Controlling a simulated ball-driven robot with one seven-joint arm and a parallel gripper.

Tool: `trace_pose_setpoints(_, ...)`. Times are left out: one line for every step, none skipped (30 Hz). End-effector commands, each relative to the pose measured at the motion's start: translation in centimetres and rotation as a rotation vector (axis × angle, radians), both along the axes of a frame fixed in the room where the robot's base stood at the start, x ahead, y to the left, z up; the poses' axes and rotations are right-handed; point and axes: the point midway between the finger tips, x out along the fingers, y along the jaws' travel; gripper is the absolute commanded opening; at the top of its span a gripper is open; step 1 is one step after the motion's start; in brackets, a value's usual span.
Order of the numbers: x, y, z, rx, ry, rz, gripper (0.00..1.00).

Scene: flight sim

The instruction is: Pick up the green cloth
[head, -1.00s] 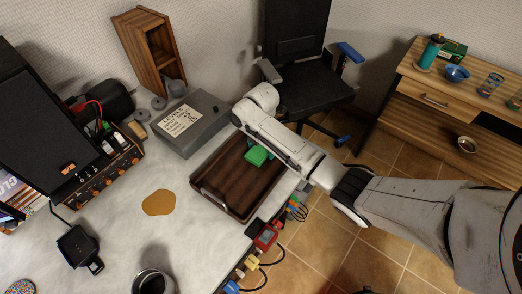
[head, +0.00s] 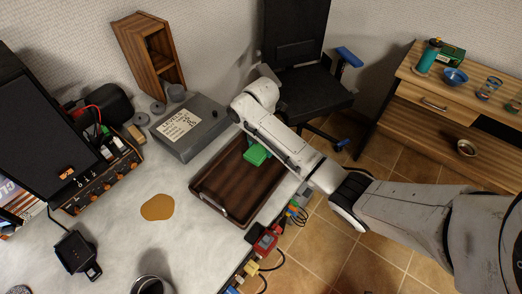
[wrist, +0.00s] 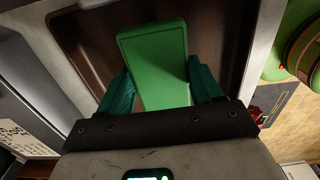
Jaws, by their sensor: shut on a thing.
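The green cloth (head: 256,154) shows as a flat, folded-looking green block over the dark brown tray (head: 225,185) in the head view. In the wrist view the cloth (wrist: 155,55) fills the space between the two teal fingers of my gripper (wrist: 160,72). My gripper is shut on it, with a finger against each side. Whether the cloth touches the tray or is just above it, I cannot tell. In the head view my white arm hides most of the gripper.
A grey box with a label (head: 190,125) stands behind the tray. A brown spill (head: 158,206) and a dark cup (head: 150,285) are on the table to the left. Plugs and cables (head: 265,245) line the table's right edge. An office chair (head: 305,95) stands beyond.

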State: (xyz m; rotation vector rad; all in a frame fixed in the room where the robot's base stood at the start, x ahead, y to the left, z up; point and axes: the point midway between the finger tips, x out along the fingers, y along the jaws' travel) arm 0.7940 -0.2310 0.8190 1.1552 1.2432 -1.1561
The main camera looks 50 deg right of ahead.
Motion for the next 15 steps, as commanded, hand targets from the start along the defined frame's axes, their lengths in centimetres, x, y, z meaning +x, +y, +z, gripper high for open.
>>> trace_pose_setpoints(-0.3,0.7,0.9,0.002,-0.004,0.004,0.35)
trace_pose_setpoints(-0.6,1.1,1.4,0.002,-0.005,0.004,0.35)
trace_pose_setpoints(-1.0,1.6,2.1,0.003,-0.006,0.003,0.35)
trace_pose_setpoints(-1.3,1.9,2.8,0.002,-0.006,0.003,0.35)
trace_pose_setpoints(-1.6,2.4,3.4,0.002,-0.006,0.003,0.35)
trace_pose_setpoints(-2.0,2.9,4.2,0.002,-0.006,0.002,0.35)
trace_pose_setpoints(-2.3,3.3,4.8,0.003,-0.007,0.003,0.35)
trace_pose_setpoints(-2.6,3.8,5.4,0.002,-0.007,0.004,0.35)
trace_pose_setpoints(-3.1,4.3,6.2,0.002,-0.007,0.003,0.35)
trace_pose_setpoints(-3.5,4.7,7.1,0.003,-0.001,0.001,0.35)
trace_pose_setpoints(-3.9,5.2,7.4,0.004,0.001,0.002,0.35)
trace_pose_setpoints(-4.3,5.7,7.7,0.003,0.001,0.001,0.35)
trace_pose_setpoints(-4.7,6.1,8.0,0.004,0.001,0.0,0.35)
trace_pose_setpoints(-5.0,6.6,8.2,0.004,0.0,0.0,0.35)
trace_pose_setpoints(-5.4,7.1,8.4,0.004,0.001,0.0,0.35)
